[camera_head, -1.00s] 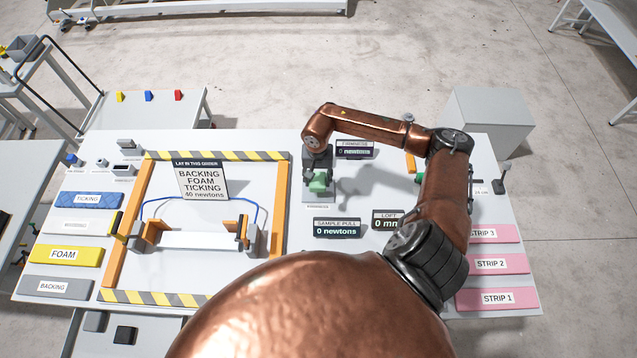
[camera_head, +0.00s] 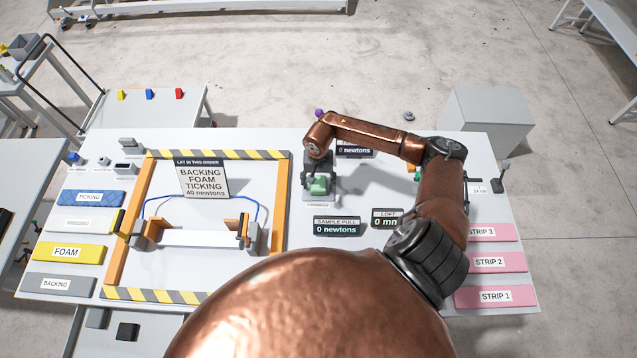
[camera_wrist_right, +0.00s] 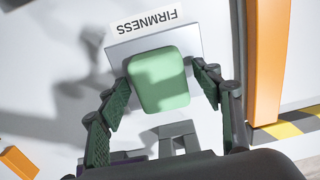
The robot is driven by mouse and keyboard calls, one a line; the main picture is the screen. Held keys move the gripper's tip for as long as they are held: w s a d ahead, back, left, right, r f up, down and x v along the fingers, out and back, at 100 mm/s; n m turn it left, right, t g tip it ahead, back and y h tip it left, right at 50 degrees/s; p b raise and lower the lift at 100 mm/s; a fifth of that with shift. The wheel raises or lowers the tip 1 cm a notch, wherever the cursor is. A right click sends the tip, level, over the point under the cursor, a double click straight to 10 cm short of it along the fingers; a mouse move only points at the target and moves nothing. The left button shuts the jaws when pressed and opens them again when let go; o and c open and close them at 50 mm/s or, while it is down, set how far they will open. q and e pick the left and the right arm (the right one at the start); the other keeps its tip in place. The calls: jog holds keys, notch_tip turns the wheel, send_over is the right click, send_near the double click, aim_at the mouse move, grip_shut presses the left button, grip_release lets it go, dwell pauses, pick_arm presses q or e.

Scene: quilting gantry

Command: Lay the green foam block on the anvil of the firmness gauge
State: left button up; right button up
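The green foam block (camera_head: 319,187) sits on the grey anvil of the firmness gauge (camera_wrist_right: 200,38), whose plate carries the label FIRMNESS. In the right wrist view the block (camera_wrist_right: 160,80) lies flat between the fingers of my right gripper (camera_wrist_right: 163,92). The fingers stand apart, with a narrow gap showing on each side of the block. In the head view my right arm and gripper partly hide the gauge. The firmness readout (camera_head: 354,150) is partly covered by my arm. My left gripper is not in view.
The sample pull readout (camera_head: 337,227) and loft readout (camera_head: 387,219) stand in front of the gauge. An orange rail (camera_wrist_right: 267,60) of the striped frame runs beside the gripper. Pink strips (camera_head: 490,262) lie at the right, and layer pads such as yellow foam (camera_head: 68,253) at the left.

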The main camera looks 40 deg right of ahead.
aim_at(318, 183)
jog(key=shift+r+p, duration=0.2)
jog(key=shift+p, duration=0.1)
notch_tip(318, 183, up, 12)
jog(key=b, duration=0.3)
dwell(0.5)
